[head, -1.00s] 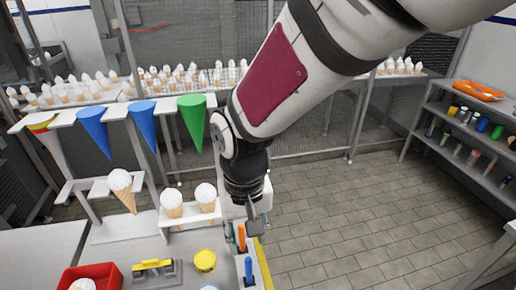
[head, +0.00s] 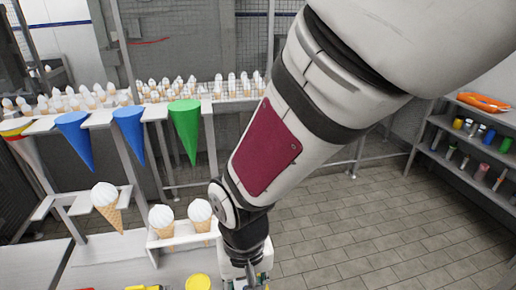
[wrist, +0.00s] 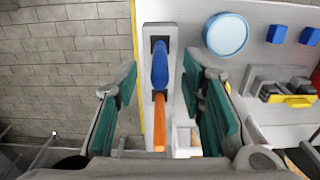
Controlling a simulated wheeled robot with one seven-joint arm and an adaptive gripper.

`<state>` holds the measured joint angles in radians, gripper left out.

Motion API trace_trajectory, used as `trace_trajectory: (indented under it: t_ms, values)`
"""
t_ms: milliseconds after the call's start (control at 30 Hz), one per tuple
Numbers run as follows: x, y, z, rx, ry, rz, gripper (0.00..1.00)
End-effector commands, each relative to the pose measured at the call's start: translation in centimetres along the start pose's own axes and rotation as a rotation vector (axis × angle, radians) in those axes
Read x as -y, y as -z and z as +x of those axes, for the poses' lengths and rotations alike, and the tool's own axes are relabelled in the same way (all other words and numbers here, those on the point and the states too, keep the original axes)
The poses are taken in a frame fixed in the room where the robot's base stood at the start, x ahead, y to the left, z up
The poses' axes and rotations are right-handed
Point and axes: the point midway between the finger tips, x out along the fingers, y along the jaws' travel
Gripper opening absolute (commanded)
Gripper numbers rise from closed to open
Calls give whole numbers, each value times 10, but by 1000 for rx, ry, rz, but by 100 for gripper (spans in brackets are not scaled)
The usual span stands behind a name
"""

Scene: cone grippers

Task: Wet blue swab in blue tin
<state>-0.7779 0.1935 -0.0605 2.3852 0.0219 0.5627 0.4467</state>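The blue swab (wrist: 160,65) stands in a white holder (wrist: 150,120) in the wrist view, with only its blue handle clearly visible. An orange swab (wrist: 159,122) stands in the same holder, closer to my gripper's base. A round blue tin (wrist: 227,35) with a pale blue inside lies to the right of the holder. My gripper (wrist: 162,72) is open, its green-padded fingers on either side of the holder and apart from the swabs. In the head view my gripper is mostly cut off by the bottom edge.
A yellow tin (head: 198,283) shows at the head view's bottom edge. Two blue blocks (wrist: 277,34) (wrist: 309,36) and a grey-and-yellow fixture (wrist: 285,90) lie right of the holder. Cones (head: 161,218) stand in a rack behind. Tiled floor (head: 340,240) is clear on the right.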

Motion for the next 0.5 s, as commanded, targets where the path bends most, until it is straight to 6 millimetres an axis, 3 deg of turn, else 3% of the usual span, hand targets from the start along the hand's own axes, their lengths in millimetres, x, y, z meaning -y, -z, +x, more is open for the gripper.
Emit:
trace_trajectory:
  t_ms: [133, 300, 500]
  values:
    - [0, 0, 0, 0, 0, 0, 37]
    - [0, 0, 0, 0, 0, 0, 0]
    - [0, 0, -1, 0, 0, 0, 0]
